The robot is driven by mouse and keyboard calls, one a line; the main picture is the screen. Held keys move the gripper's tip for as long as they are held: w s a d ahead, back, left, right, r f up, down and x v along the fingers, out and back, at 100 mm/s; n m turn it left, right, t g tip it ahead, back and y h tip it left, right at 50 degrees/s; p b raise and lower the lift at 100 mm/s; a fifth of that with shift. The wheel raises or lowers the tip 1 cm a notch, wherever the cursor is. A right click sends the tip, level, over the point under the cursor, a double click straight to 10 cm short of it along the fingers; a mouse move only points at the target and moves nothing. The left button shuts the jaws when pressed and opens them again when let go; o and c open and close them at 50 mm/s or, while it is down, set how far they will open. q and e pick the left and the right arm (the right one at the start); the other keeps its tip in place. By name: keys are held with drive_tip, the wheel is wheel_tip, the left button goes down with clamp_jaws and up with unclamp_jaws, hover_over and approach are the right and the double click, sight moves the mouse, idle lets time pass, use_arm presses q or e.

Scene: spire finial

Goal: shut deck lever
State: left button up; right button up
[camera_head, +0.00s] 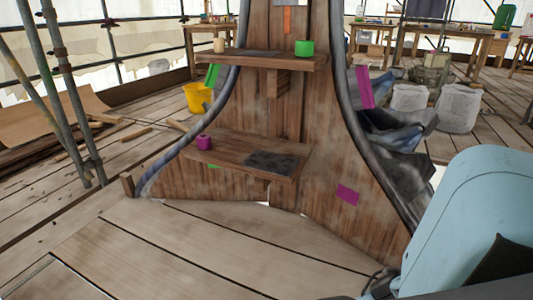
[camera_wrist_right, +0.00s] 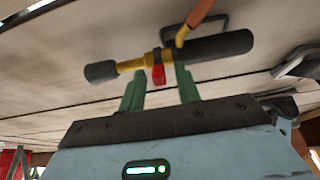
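In the right wrist view, a fitting with black cylindrical ends (camera_wrist_right: 222,47) and a yellow middle lies across the fingertips, close to the deck planks. A small red tab (camera_wrist_right: 158,74) hangs from its middle. An orange bar with a yellow elbow (camera_wrist_right: 190,28) stands above it; I cannot tell which part is the deck lever. My right gripper (camera_wrist_right: 160,80) has its green fingers apart, with the red tab between them; contact is unclear. In the head view my light blue right arm fills the lower right and its fingers are hidden. My left gripper is not in view.
A wooden spire (camera_head: 270,110) with two shelves stands ahead, carrying a green cup (camera_head: 304,47) and a magenta cup (camera_head: 204,142). A yellow bucket (camera_head: 197,98) and scaffold poles are at left, white sacks (camera_head: 458,108) at right.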

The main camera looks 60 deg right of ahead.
drive_tip(key=shift+c, duration=0.4)
clamp_jaws()
